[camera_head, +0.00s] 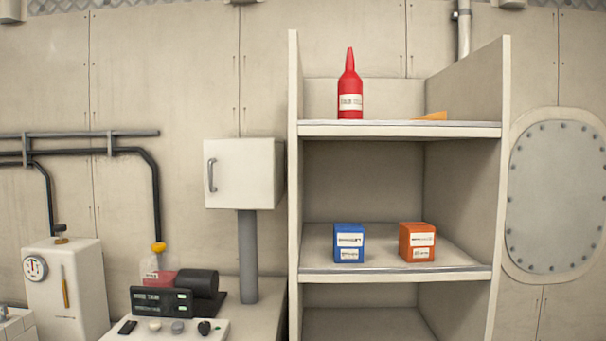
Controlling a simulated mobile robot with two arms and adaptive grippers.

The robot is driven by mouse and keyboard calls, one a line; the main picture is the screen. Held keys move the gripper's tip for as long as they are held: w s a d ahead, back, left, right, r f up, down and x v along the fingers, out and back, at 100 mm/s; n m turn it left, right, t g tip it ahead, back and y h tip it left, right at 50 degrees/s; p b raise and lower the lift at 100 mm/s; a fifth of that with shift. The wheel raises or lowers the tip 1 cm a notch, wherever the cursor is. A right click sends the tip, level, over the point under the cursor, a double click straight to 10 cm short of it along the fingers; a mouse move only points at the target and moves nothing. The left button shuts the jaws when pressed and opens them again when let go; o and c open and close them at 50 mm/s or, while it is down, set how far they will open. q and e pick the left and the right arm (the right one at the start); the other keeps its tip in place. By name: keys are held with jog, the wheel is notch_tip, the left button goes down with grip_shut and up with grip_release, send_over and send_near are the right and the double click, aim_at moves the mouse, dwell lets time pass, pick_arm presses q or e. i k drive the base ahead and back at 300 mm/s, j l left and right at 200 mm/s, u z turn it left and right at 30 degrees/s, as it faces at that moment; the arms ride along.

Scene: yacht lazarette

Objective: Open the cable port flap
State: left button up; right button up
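A white box with a flat front door (239,174) and a grey vertical handle (211,175) at its left edge stands on a grey post (247,256) left of the shelf. Its door looks shut. It may be the cable port flap, but no label shows this. An oval bolted plate (556,197) is on the wall at the right, flat against it. Neither of my grippers is in view.
A tall shelf unit (399,130) holds a red bottle (350,88), an orange piece (432,116), a blue box (349,243) and an orange box (417,242). A counter at lower left carries a black display device (161,302) and a white gauge unit (66,288). Dark pipes (80,134) run along the wall.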

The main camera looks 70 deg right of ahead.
aim_at(237, 173)
jog(key=z, duration=1.9)
